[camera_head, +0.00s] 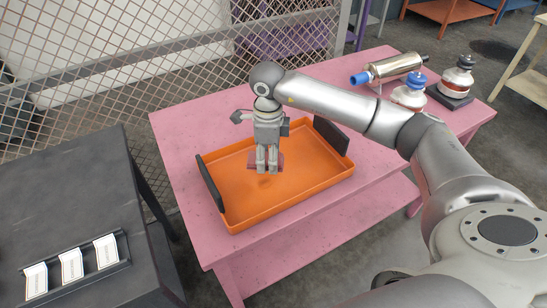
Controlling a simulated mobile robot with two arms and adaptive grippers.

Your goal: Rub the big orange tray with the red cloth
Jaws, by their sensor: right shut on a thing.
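The big orange tray (307,184) lies on a pink table, with a black handle at its left end and another at its right end. My right gripper (267,172) points down over the middle of the tray, shut on the red cloth (280,161). The cloth shows as a small dark red patch at the fingertips; most of it is hidden behind the fingers. Whether it touches the tray floor is hard to tell. My left gripper is out of view.
The pink table (183,141) carries a metal cylinder with a blue cap (397,67) and two capped containers (410,95) (457,79) at the back right. A dark table (75,185) with a rack of white cards (72,265) stands left. A mesh fence (150,60) runs behind.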

